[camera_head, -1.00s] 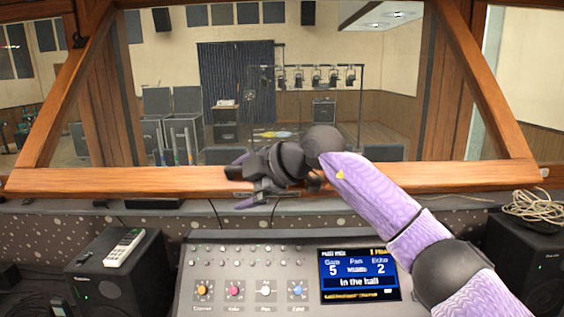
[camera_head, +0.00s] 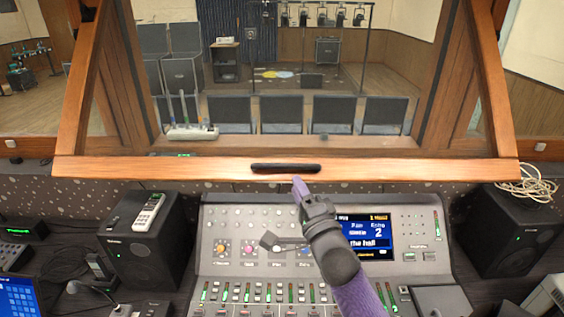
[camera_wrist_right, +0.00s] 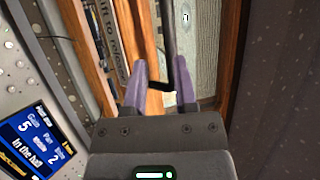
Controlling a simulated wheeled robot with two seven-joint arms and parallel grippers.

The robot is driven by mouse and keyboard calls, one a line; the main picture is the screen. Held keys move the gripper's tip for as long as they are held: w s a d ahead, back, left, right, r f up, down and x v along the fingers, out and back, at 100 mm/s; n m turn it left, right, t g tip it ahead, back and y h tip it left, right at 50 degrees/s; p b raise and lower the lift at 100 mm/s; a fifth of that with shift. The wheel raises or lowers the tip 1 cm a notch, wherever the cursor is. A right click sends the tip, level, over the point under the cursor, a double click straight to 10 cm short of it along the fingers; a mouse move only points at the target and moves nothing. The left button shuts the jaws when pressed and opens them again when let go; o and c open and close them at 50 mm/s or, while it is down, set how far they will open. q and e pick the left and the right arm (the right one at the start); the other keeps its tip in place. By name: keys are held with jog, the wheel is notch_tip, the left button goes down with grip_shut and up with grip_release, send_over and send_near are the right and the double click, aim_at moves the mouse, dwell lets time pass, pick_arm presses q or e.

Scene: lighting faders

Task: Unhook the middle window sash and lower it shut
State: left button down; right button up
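The middle window sash has a wooden frame that leans out towards me, its bottom rail (camera_head: 190,170) standing out over the desk. A dark bar handle (camera_head: 285,168) sits on the middle of that rail. My right gripper (camera_head: 299,185) is just below the handle, fingers pointing up at it. In the right wrist view, the purple fingertips (camera_wrist_right: 161,80) are apart, with the dark handle (camera_wrist_right: 167,45) between or just beyond them; I cannot tell whether they touch it. The sash's hook cannot be made out. My left gripper is out of view.
A mixing console (camera_head: 225,228) with a lit screen (camera_head: 378,243) lies under my right arm. Black speakers stand to the left (camera_head: 150,250) and right (camera_head: 505,235). A coiled cable (camera_head: 525,187) lies at the right.

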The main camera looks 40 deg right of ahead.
aim_at(285, 180)
jog(key=x, duration=0.7)
jog(key=shift+w+f, duration=0.1)
jog(key=shift+w, duration=0.25)
jog(key=shift+s, duration=0.25)
jog(key=shift+c, duration=0.9)
grip_shut()
